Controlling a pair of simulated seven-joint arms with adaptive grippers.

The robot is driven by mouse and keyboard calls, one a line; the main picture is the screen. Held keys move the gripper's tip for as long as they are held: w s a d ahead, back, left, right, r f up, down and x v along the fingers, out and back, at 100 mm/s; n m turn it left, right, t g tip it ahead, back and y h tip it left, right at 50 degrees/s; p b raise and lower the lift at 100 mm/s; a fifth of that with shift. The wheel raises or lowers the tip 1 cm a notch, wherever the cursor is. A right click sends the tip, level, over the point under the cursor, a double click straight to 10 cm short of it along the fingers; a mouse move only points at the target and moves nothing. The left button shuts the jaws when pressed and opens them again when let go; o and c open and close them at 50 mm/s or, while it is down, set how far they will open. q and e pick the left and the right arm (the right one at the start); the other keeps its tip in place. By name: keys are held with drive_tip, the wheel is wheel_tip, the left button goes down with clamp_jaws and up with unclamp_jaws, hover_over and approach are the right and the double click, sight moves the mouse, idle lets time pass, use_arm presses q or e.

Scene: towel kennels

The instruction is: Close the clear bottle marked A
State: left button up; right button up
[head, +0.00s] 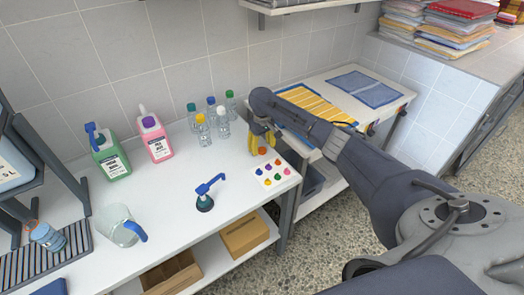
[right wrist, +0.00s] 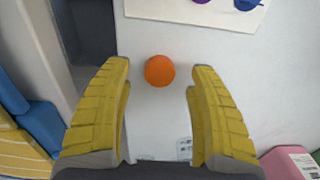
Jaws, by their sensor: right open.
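One clear bottle (head: 223,123) on the right of the group seems to have no coloured cap. The letters on the bottles are too small to read. An orange cap (head: 262,151) lies on the bench; it also shows in the right wrist view (right wrist: 159,70). My right gripper (head: 261,141) is open over the orange cap, which lies between its yellow fingers in the right wrist view (right wrist: 160,72). My left gripper is not in view.
A white card (head: 272,177) with several coloured caps lies beside the orange cap. A blue pump top (head: 208,192) stands mid-bench. Green (head: 111,158) and pink (head: 155,138) jugs stand at the back left, a clear jug (head: 120,228) in front. A cart (head: 385,113) with towels adjoins.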

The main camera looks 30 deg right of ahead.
drive_tip(key=shift+f, duration=0.85)
drive_tip(key=shift+c, duration=0.4)
drive_tip(key=c, duration=0.9)
